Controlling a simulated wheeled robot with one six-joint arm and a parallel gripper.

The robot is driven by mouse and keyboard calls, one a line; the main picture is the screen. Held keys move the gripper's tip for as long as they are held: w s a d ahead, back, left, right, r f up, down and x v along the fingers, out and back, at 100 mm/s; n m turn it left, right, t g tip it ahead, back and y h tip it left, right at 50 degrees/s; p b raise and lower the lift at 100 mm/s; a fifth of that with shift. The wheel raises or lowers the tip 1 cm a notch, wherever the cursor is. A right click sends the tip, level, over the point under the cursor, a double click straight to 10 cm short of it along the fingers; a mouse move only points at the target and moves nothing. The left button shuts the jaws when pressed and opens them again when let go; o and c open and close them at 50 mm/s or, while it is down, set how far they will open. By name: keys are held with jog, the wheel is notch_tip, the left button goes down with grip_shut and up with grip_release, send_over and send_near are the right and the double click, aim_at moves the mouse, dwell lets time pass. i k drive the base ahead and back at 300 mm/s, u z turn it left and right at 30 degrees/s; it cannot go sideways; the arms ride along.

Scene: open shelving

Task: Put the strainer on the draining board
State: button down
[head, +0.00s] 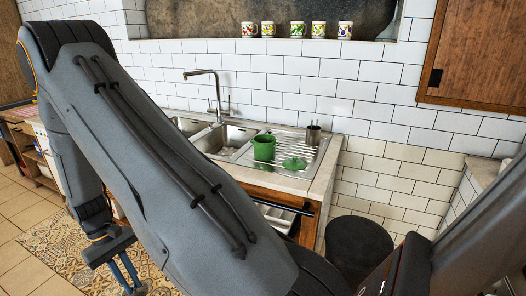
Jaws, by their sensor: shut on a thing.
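The draining board (277,148) is the ribbed metal part to the right of the sink. A green pot (264,148) and a green lid (294,163) are on it, and a metal cup-shaped holder (313,135) stands at its back right. I cannot make out a strainer. My gripper (127,280) points down at the lower left, away from the board and over the patterned floor. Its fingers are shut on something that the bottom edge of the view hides.
The sink basins (222,139) and tap (214,95) are left of the board. Several mugs (296,29) line the ledge above. A dark bin (358,249) stands right of the counter. My arm hides part of the counter front. The board's right side has bare room.

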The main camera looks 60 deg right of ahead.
aim_at(286, 149)
jog(key=z, duration=1.4)
